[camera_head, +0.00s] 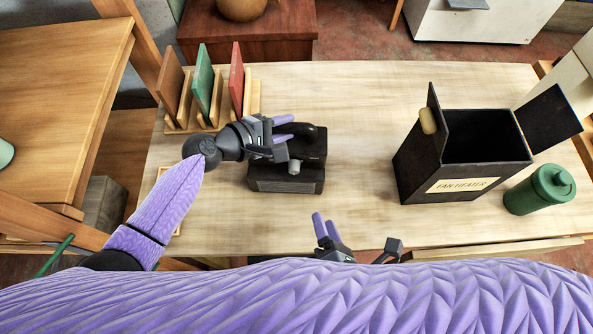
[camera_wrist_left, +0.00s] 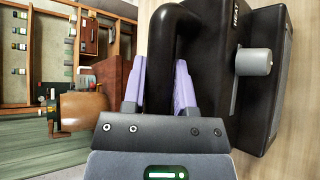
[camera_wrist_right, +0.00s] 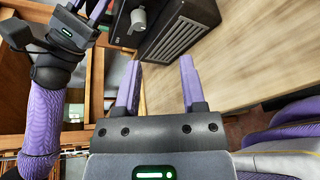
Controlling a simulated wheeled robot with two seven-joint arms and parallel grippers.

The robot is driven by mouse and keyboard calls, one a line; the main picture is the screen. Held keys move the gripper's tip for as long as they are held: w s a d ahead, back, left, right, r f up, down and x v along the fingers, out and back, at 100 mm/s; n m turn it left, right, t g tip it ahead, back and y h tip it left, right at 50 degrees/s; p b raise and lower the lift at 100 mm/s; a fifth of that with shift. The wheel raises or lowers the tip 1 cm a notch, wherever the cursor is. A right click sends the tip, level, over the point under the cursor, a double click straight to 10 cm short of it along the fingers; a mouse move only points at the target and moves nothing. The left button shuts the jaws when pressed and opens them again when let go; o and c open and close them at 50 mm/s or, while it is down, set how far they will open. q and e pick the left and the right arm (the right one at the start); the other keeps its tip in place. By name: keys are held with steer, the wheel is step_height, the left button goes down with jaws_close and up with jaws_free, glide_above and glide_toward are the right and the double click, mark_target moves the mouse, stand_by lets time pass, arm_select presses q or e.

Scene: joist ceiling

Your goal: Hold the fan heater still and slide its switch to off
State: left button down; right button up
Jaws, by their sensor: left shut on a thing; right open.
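The black fan heater (camera_head: 262,185) stands on the table, left of centre. It has a dark handle and a grey knob (camera_head: 294,167), taken as the switch. My left gripper (camera_head: 285,130) is shut on the handle; in the left wrist view the handle (camera_wrist_left: 176,35) passes between the purple fingers. The knob (camera_wrist_left: 254,62) stands clear of those fingers. "HEAT" shows beside it, but no switch position is legible. My right gripper (camera_head: 327,227) is open and empty near the table's front edge. In the right wrist view the heater's grille (camera_wrist_right: 178,35) lies beyond its fingers.
A black open box labelled "FAN HEATER" (camera_head: 410,172) stands to the right with its flaps up. A green bottle (camera_head: 540,190) is beside it. A wooden rack (camera_head: 256,98) with several upright boards stands at back left. The table (camera_head: 365,110) is bare between heater and box.

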mark_target(295, 173)
steer(key=shift+t+y, duration=0.3)
steer(key=x, duration=0.4)
steer(key=a+r+x, duration=0.1)
steer(key=x, duration=0.3)
steer(key=a+x, duration=0.1)
steer(key=x, duration=0.3)
steer(key=shift+r, duration=0.2)
jaws_close()
steer(key=shift+s+f, duration=0.1)
stand_by(0.4)
